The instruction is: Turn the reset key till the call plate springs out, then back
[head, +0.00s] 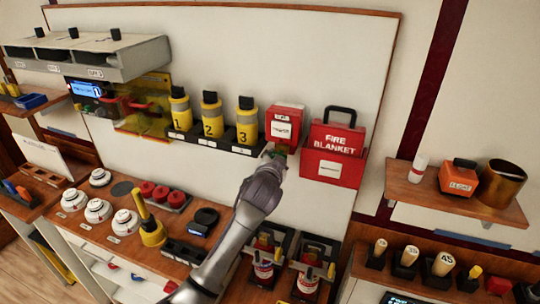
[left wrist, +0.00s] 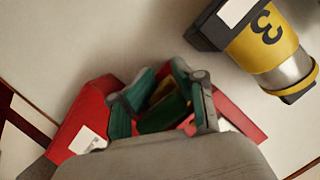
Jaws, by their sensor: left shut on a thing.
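The red call box (head: 286,112) hangs on the white wall board between bottle 3 and the fire blanket box. Its front carries a white call plate (head: 282,130) with small lettering; whether it stands out or sits flush I cannot tell. My left gripper (head: 275,153) is at the lower edge of the call box, reaching up from below. In the left wrist view its dark green fingers (left wrist: 165,104) are closed around a small yellow piece (left wrist: 162,91), apparently the reset key. The key is mostly hidden by the fingers, so its turn angle cannot be read. My right gripper is out of view.
The fire blanket box (head: 333,150) is close at the right. Numbered yellow bottles, with bottle 3 (head: 247,121) nearest, stand in a rack at the left. A bench (head: 100,235) with round detectors and a yellow-handled tool lies below. A shelf (head: 455,200) is at the right.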

